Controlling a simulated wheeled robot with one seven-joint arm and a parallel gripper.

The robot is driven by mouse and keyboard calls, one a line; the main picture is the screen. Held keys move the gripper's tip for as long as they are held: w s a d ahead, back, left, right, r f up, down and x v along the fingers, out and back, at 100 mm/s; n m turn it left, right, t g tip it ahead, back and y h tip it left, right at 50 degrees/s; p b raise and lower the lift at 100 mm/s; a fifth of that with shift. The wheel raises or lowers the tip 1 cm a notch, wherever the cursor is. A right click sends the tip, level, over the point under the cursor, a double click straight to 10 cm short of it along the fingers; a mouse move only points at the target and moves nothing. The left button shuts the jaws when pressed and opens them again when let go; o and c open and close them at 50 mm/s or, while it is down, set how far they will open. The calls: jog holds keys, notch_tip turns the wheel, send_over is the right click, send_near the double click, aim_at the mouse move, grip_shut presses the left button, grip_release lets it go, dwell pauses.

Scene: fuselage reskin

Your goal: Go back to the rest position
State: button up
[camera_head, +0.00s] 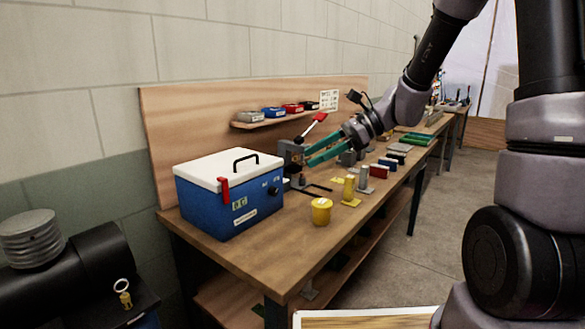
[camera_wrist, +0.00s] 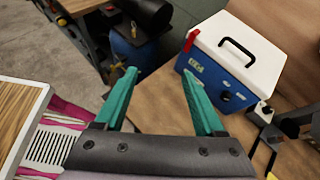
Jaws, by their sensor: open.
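My gripper (camera_head: 308,157) is in the head view, above the wooden workbench (camera_head: 245,257), with two green fingers spread apart. It is just right of the blue box with the white lid (camera_head: 228,222). In the wrist view my gripper (camera_wrist: 165,78) shows its two green fingers wide apart with nothing between them. The blue box (camera_wrist: 218,79) is beyond the right finger there. A grey press with a red-tipped lever (camera_head: 291,153) stands at the bench back, close to the fingers; whether they touch cannot be told.
A yellow cup (camera_head: 321,211) stands near the bench's front edge. Small yellow, grey, red and blue pieces line the bench farther back. A shelf (camera_head: 285,118) with small boxes is on the backboard. A black cylinder (camera_head: 75,269) lies at left. The floor (camera_head: 400,257) right of the bench is clear.

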jog(key=s+d+r+n+t+h, duration=0.3)
jog(key=s+d+r+n+h, duration=0.2)
jog(key=d, duration=0.4)
jog(key=s+d+r+n+t+h, duration=0.4)
jog(key=s+d+r+n+h, duration=0.1)
jog(key=s+d+r+n, duration=0.2)
jog(key=s+d, duration=0.1)
jog(key=d, duration=0.1)
jog(key=shift+d+r+n, duration=0.3)
jog(key=shift+d+r, duration=0.1)
